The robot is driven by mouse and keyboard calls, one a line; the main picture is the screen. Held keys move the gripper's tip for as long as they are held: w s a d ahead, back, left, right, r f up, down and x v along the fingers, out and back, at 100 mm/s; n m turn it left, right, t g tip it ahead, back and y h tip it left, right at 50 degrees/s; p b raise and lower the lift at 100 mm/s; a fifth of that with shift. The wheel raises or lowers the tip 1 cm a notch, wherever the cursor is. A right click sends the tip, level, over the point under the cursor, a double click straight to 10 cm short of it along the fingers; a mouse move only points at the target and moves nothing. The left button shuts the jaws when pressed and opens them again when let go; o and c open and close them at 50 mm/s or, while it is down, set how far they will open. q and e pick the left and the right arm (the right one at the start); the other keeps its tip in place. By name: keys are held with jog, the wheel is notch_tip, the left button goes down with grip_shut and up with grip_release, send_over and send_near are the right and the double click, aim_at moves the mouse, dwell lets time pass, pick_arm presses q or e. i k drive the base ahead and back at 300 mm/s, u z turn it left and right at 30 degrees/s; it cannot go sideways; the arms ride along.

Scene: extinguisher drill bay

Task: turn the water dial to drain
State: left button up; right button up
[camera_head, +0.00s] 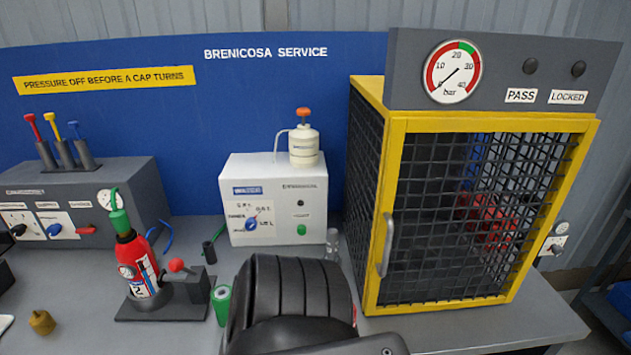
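A grey control unit (120,190) stands at the left of the bench, with small white dial plates on its front. A blue dial (53,229) sits on its middle plate, a black dial (18,230) left of it and a red handle (85,230) right of it. A white box (275,170) at the centre back carries another blue dial (252,224) with labels around it. The lettering is too small for me to tell which is the water dial or its setting. Neither gripper shows; a black ribbed part of my own arm fills the front centre.
A red extinguisher (140,268) with a green top stands in a dark stand (165,307), before the grey unit. A green cylinder (221,304) and brass piece (41,322) are on the bench. A yellow-framed mesh cage (392,240), door shut, takes up the right.

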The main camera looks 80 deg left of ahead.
aim_at(250, 223)
jog(key=i, duration=1.3)
jog(key=u, duration=3.9)
